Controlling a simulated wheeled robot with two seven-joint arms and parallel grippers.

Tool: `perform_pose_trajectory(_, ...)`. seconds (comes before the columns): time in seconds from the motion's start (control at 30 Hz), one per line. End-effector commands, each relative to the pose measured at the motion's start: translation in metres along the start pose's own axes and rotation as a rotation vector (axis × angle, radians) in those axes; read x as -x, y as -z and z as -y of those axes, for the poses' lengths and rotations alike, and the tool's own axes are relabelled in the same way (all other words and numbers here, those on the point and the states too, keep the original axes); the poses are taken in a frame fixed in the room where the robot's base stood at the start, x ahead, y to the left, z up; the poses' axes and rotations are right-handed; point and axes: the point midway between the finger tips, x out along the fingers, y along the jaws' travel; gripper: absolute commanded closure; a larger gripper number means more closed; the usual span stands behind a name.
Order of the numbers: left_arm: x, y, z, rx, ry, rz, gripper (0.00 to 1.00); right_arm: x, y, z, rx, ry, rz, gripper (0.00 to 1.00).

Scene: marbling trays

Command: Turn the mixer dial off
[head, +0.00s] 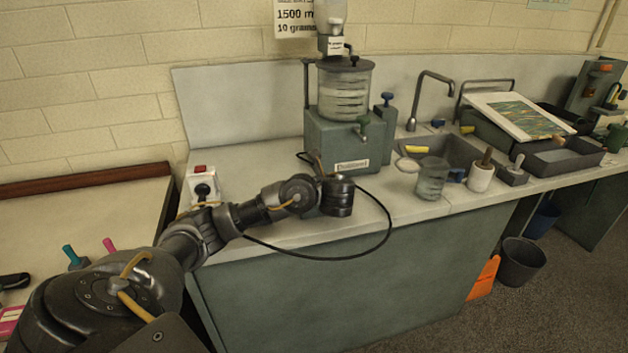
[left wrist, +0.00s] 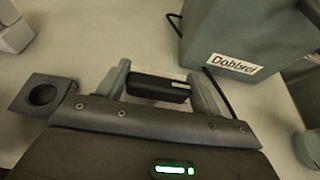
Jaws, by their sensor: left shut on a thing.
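The grey-green machine (head: 330,140) with a clear tank (head: 345,92) stands on the counter; I take it for the mixer. Its white label also shows in the left wrist view, on the machine's body (left wrist: 222,35). My left gripper (head: 320,170) is low over the counter in front of the machine. In the left wrist view its fingers (left wrist: 160,78) are shut on a small black block (left wrist: 158,90). I cannot tell whether this block is the dial. A white box with a red switch (head: 200,170) and a black round part (head: 202,190) stands left. My right gripper is out of view.
A black cable (head: 388,225) loops over the counter's front edge. Right of the machine are a glass jar (head: 432,180), a white pot (head: 480,178), a sink with a tap (head: 415,100) and a tray (head: 560,160). Bare counter (head: 245,160) lies left of the machine.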

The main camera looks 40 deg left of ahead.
Motion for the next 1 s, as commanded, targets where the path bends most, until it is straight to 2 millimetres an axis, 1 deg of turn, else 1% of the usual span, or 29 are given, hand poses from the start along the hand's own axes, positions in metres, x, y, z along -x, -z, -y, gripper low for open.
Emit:
perform_pose_trajectory(0.37,0.000,-0.001,-0.001,0.003,-0.004,0.001,0.57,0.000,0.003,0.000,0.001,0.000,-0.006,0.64)
perform_pose_trajectory(0.4,0.000,-0.001,-0.001,0.003,-0.004,0.001,0.29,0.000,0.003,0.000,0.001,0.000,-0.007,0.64)
perform_pose_trajectory(0.53,0.000,-0.001,-0.001,0.002,-0.004,0.001,0.13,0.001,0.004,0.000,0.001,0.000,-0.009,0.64)
perform_pose_trajectory(0.83,0.001,0.000,0.000,0.001,-0.002,0.000,0.13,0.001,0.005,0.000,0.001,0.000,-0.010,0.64)
perform_pose_trajectory(0.93,0.008,0.000,0.001,0.001,-0.001,0.000,0.13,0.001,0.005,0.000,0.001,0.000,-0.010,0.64)
perform_pose_trajectory(1.0,0.018,0.000,0.001,0.002,0.000,0.000,0.13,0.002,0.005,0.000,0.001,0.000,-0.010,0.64)
